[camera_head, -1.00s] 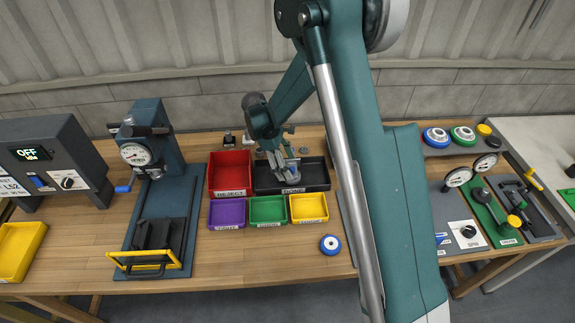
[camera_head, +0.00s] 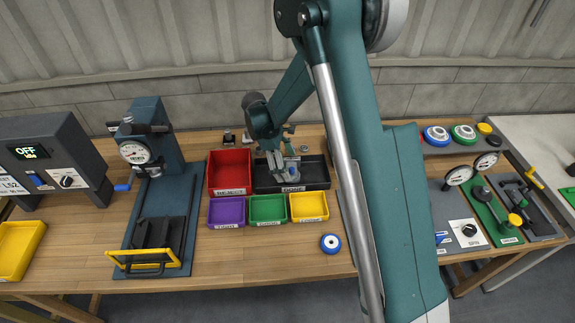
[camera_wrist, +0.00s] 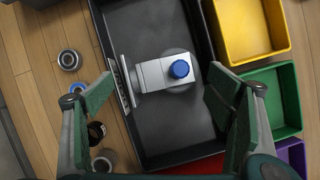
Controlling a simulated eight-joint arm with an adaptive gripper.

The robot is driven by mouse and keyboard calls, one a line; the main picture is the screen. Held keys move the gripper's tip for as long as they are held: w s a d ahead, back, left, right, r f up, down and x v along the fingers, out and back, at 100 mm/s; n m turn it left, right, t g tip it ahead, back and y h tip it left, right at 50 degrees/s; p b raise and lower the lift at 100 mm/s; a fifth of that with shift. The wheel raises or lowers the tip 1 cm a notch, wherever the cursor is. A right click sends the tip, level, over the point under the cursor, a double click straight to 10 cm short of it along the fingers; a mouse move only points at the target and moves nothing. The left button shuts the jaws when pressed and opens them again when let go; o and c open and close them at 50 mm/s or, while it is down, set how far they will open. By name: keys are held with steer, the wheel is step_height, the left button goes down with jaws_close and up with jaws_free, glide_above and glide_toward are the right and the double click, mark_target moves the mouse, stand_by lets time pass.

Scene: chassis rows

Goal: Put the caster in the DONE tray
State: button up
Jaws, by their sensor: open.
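The caster (camera_wrist: 155,75), a pale grey bracket with a plate at one end and a blue round part (camera_wrist: 180,69), lies in the black tray (camera_wrist: 150,20) in the wrist view. The black tray (camera_head: 318,180) also shows in the head view, with a front label that seems to read DONE. My gripper (camera_wrist: 160,97) is open, its fingers apart on either side of the caster with visible gaps. In the head view my gripper (camera_head: 274,163) is over the left half of the tray, and the caster (camera_head: 293,165) shows small just right of it.
A red REJECT bin (camera_head: 229,160) adjoins the tray on the left. Purple (camera_head: 227,211), green (camera_head: 268,208) and yellow (camera_head: 309,206) bins stand in front. A blue-and-white wheel (camera_head: 330,243) lies on the bench. Several small parts (camera_wrist: 69,60) lie behind the tray.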

steer(key=v, duration=1.2)
stand_by(0.5)
steer(key=shift+r, duration=0.1)
